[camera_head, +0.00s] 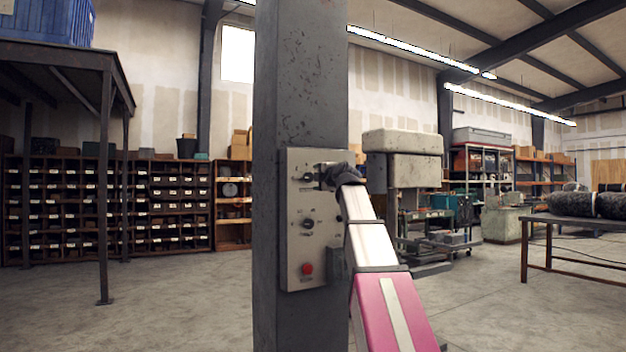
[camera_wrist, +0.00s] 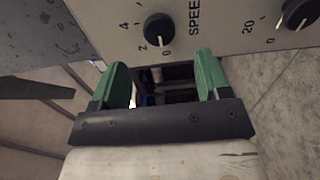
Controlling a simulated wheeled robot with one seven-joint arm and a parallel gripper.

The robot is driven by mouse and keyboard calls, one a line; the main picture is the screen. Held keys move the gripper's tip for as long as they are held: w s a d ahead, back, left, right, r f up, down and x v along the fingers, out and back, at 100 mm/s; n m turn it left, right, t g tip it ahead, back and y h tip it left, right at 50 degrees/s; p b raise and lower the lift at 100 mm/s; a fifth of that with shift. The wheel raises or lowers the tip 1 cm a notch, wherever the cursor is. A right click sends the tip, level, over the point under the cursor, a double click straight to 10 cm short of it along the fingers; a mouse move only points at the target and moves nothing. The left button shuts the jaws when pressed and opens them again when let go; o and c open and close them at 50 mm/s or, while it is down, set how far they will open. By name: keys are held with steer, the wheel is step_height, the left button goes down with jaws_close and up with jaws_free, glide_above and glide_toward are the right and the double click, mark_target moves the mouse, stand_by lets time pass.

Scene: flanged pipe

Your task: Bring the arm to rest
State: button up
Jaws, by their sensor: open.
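My arm rises from the lower middle of the head view, pink then white, to my gripper (camera_head: 338,174) by the upper right of a grey control panel (camera_head: 294,250). In the wrist view, the two green fingers of my gripper (camera_wrist: 160,62) stand apart with nothing held between them. I cannot tell from the wrist view how close the fingertips are to the panel. The gripper's fingers are hard to make out in the head view.
The panel is on a thick grey column (camera_head: 300,80) and carries a red button (camera_head: 307,269). A second knob (camera_wrist: 298,14) shows at the wrist view's right edge. A table (camera_head: 560,222) with dark rolls stands right, shelves (camera_head: 110,210) at the back left.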

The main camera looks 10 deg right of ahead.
steer(key=shift+v, duration=1.2)
step_height(320, 180, down, 44)
steer(key=s+a+m+g+h, duration=0.2)
steer(key=s+a+m+g, duration=0.1)
steer(key=m+g, duration=0.6)
steer(key=s+f+m+g+h, duration=0.1)
steer(key=s+f+m, duration=0.3)
steer(key=s+f, duration=0.4)
steer(key=s+f+m+g+h, duration=0.1)
steer(key=s+f+m+g, duration=0.3)
steer(key=s+f, duration=0.4)
steer(key=s+f+m+g+h, duration=0.1)
steer(key=s+f+m+g, duration=0.2)
steer(key=s+f, duration=0.5)
step_height(320, 180, down, 10)
steer(key=shift+s+r+m+h, duration=0.2)
steer(key=shift+s+m+h, duration=0.15)
steer(key=shift+m, duration=0.55)
